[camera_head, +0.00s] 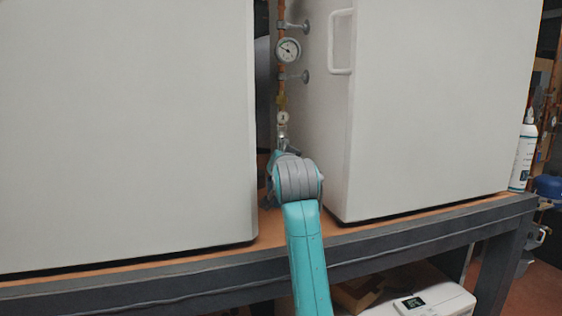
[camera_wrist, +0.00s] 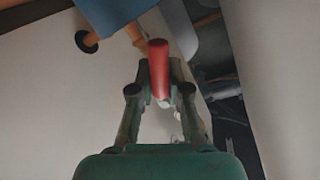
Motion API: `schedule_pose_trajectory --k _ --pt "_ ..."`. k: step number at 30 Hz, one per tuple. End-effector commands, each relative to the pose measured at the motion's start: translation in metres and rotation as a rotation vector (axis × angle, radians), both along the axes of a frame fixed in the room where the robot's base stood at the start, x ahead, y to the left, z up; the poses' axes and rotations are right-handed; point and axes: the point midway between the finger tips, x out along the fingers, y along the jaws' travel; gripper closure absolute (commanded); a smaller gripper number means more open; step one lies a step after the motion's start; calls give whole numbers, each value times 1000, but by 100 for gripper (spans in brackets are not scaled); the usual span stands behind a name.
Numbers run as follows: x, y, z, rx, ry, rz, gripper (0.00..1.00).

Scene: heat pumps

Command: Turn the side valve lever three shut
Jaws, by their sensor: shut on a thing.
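A red valve lever (camera_wrist: 158,68) shows in the wrist view, upright in the picture between the fingertips. My gripper (camera_wrist: 160,85) is shut on it, one finger on each side. In the head view my arm reaches into the gap between two white cabinets. My gripper there is mostly hidden behind my own wrist, and the red lever cannot be made out. A copper pipe (camera_head: 281,85) runs down the gap above my wrist, with a fitting (camera_head: 283,133) at its lower end. The lever's exact angle to the pipe cannot be told.
A large white cabinet (camera_head: 125,120) stands left and another (camera_head: 430,100) with a handle (camera_head: 341,42) right, leaving a narrow gap. A round gauge (camera_head: 288,50) and a smaller one (camera_head: 283,117) sit on the pipe. The bench's dark front edge (camera_head: 420,240) runs below.

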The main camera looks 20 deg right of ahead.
Motion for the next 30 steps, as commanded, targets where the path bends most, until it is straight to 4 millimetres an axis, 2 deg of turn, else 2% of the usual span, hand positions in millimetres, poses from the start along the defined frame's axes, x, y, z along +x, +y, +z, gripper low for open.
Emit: schedule_pose_trajectory --k 17,18,21,30 --pt "0 3 1 48 0 2 100" --pt "0 3 1 48 0 2 82" --pt "0 3 1 48 0 2 58" --pt "0 3 2 47 -1 1 58"
